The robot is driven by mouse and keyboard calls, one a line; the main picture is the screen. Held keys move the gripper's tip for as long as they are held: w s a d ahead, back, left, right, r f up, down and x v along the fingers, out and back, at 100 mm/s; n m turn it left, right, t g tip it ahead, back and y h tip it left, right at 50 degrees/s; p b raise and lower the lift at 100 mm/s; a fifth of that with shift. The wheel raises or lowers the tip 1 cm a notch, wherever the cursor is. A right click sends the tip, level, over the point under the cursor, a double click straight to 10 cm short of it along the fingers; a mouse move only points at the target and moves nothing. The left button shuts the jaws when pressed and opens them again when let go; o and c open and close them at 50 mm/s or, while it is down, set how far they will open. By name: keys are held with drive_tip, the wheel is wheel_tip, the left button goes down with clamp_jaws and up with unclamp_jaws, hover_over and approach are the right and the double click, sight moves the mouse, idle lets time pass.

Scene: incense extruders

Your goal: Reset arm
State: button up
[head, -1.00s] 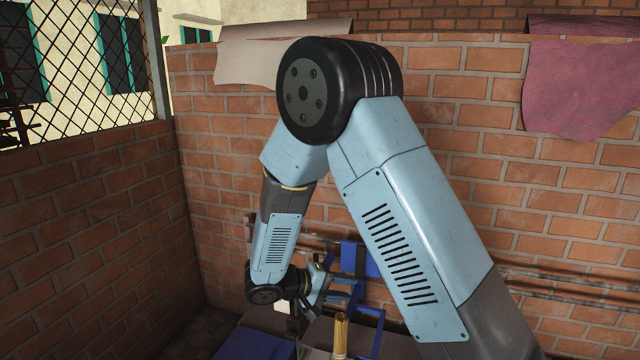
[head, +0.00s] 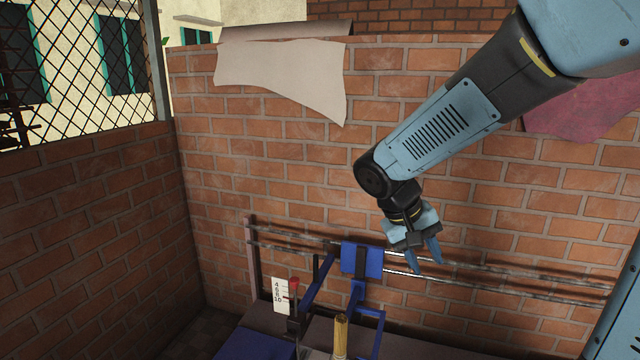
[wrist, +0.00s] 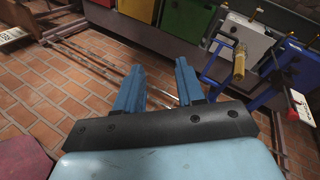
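My gripper (head: 426,262) hangs in the air in front of the brick wall, pointing down, at the right of the middle in the head view. Its two blue fingers stand apart with nothing between them, as the wrist view (wrist: 160,72) also shows. The arm reaches in from the upper right. The blue extruder frame (head: 361,260) is below and to the left of the gripper, apart from it. A brass-coloured cylinder (head: 341,335) stands at the bottom of the head view. It also shows in the wrist view (wrist: 239,64).
A red-tipped lever (head: 294,285) and a white number card (head: 280,296) stand left of the frame. Metal rails (head: 480,284) run along the brick wall (head: 270,170). A pale cloth (head: 285,75) and a maroon cloth (head: 585,105) hang over the wall.

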drive_tip(key=s+d+r+t+y, duration=0.1)
drive_tip(key=s+r+t+y, duration=0.1)
drive_tip(key=s+r, duration=0.2)
drive_tip(key=s+d+r+m+t+y, duration=0.1)
drive_tip(key=s+d+r+t+y, duration=0.1)
drive_tip(key=s+r, duration=0.3)
drive_tip(key=shift+s+d+r+t+y, duration=0.25)
drive_tip(key=shift+s+t+y, duration=0.4)
drive_tip(key=shift+s, duration=0.55)
